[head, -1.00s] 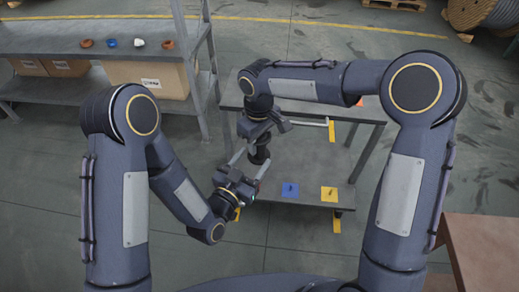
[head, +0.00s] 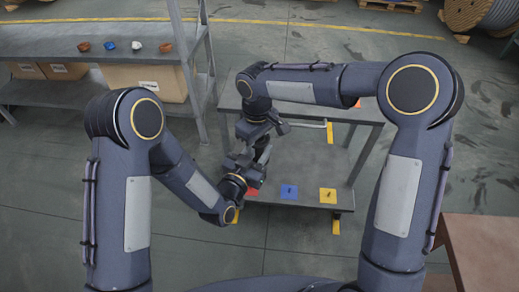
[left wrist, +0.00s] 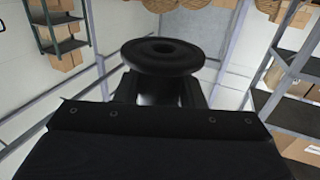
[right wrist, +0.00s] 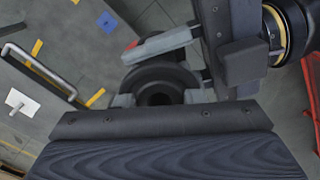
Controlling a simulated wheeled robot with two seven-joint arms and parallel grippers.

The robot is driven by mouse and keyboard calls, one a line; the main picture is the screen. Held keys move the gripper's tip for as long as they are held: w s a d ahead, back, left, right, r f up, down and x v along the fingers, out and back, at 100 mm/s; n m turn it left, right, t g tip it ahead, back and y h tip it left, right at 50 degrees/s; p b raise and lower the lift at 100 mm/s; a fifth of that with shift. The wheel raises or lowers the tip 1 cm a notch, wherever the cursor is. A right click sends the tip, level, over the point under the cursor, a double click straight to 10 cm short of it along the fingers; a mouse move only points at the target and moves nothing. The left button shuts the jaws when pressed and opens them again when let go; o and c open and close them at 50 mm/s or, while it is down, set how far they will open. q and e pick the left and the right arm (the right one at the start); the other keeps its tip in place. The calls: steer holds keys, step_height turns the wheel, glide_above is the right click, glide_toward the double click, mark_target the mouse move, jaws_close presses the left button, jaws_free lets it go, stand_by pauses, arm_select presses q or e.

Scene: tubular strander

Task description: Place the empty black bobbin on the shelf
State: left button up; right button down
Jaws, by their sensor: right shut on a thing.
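The black bobbin has a round flange and shows empty in the left wrist view (left wrist: 160,55). In the right wrist view the bobbin (right wrist: 157,78) sits between the pale fingers of my right gripper (right wrist: 160,98), which is shut on it. My left gripper (head: 250,162) is right beside it, its fingers apart on either side of the bobbin. One left finger crosses near the flange in the right wrist view. In the head view the grippers mostly hide the bobbin.
The lower shelf carries red (head: 253,192), blue (head: 289,192) and yellow (head: 328,195) squares. A grey rack (head: 60,47) at left holds several small coloured items, with cardboard boxes below. A brown table corner (head: 480,250) is at right. Floor between rack and cart is open.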

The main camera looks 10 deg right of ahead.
steer(key=c, duration=1)
jaws_free()
steer(key=shift+w+a+r, duration=0.1)
steer(key=shift+w+a, duration=0.05)
steer(key=shift+o, duration=0.3)
